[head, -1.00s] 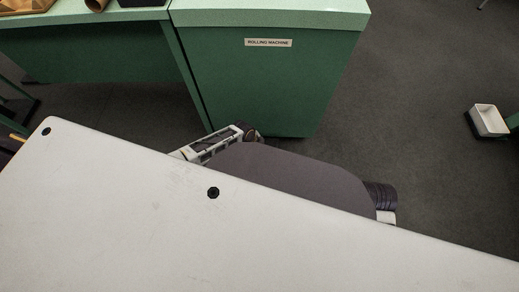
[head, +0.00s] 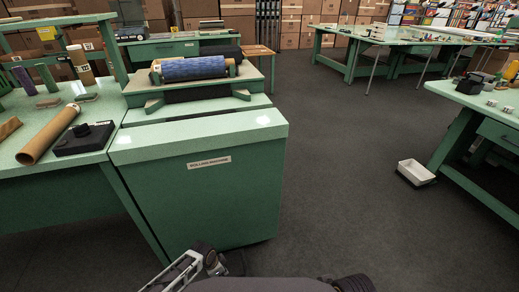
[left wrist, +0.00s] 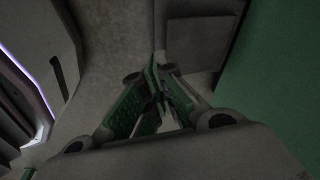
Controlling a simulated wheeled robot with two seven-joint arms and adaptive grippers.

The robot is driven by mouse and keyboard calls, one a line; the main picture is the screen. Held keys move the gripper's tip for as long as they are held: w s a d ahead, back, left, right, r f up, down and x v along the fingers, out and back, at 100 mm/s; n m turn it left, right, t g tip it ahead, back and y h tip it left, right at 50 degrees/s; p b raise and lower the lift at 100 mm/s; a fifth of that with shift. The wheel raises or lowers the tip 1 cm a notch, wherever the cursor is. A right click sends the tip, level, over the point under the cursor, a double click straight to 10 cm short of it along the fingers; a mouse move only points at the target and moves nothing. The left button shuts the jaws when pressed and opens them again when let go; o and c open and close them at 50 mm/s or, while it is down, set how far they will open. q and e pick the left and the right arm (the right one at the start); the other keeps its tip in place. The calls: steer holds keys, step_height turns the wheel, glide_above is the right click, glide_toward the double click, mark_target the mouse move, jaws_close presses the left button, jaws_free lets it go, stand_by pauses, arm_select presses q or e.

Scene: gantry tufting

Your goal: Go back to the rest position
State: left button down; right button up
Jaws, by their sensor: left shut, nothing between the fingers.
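My left gripper (head: 214,264) shows at the bottom of the head view, low in front of the green rolling machine cabinet (head: 205,195). In the left wrist view the left gripper (left wrist: 160,95) has its fingers together with nothing between them. It points down toward grey floor (left wrist: 118,30), with a green panel (left wrist: 280,85) to the right. My right gripper is not in view.
A blue patterned roll (head: 192,68) lies on the rolling machine. Left of it, a green table holds a cardboard tube (head: 48,134) and a black device (head: 84,138). Open floor (head: 335,170) lies between.

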arm_select(q)
steer(key=w+d+r+n+t, duration=0.2)
steer(key=w+r, duration=0.2)
steer(key=r, duration=0.5)
steer(key=w+d+r+n+t, duration=0.1)
steer(key=w+d+r, duration=0.15)
steer(key=r, duration=0.65)
steer(key=s+a+r+n+t, duration=0.2)
steer(key=s+r+n+t, duration=0.15)
steer(key=r, duration=1.15)
steer(key=s+a+f+g, duration=0.1)
steer(key=s+f, duration=0.2)
steer(key=s, duration=0.3)
steer(key=s+a+f+n+g, duration=0.1)
steer(key=s+f+g, duration=0.1)
steer(key=s, duration=0.4)
steer(key=s+a+f+n+g+p, duration=0.1)
steer(key=s+f, duration=0.4)
steer(key=s, duration=0.2)
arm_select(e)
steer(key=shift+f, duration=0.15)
